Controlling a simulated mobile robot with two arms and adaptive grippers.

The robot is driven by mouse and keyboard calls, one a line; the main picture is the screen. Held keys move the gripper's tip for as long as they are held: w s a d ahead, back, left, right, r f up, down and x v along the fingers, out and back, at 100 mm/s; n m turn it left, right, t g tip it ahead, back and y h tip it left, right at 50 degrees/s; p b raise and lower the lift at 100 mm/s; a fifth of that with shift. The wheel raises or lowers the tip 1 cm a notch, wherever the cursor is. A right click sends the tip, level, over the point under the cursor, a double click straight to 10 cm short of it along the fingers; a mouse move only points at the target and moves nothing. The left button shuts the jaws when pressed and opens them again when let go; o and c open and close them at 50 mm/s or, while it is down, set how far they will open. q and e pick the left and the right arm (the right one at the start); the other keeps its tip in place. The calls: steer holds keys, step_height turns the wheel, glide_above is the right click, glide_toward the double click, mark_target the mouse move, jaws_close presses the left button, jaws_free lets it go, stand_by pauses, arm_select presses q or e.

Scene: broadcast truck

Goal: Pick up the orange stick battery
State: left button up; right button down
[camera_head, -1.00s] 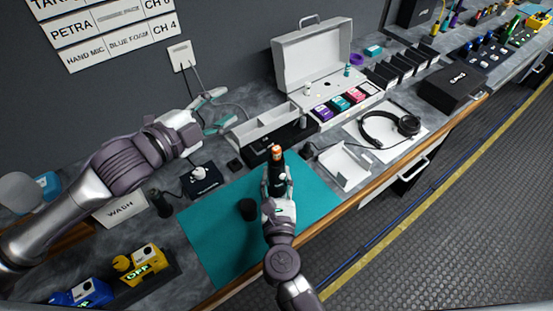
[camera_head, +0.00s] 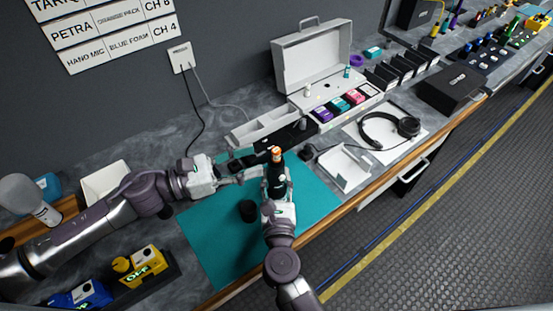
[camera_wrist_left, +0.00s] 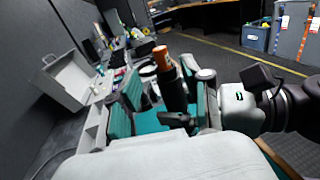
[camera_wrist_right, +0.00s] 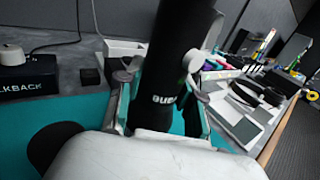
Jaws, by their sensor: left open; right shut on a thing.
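The orange stick battery (camera_head: 276,151) stands upright, its orange end showing from the top of a black handheld body (camera_head: 275,178). Its lower part is hidden inside. My right gripper (camera_head: 278,188) is shut on the black body, which fills the right wrist view (camera_wrist_right: 165,95) between the fingers. My left gripper (camera_head: 242,172) is open, just left of the battery and body. In the left wrist view the orange end (camera_wrist_left: 162,57) shows above and between the spread fingers; I cannot tell whether they touch it.
A black cup-like part (camera_head: 248,210) stands on the teal mat (camera_head: 220,238). An open grey case (camera_head: 312,58), a white tray (camera_head: 345,170) and headphones (camera_head: 388,130) lie behind and right. Yellow and blue packs (camera_head: 140,262) sit at front left.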

mark_target(276, 150)
arm_select(q)
steer(key=x, duration=0.6)
steer(key=shift+d+r, duration=0.2)
steer(key=shift+d, duration=0.1)
steer(key=shift+a, duration=0.1)
jaws_close()
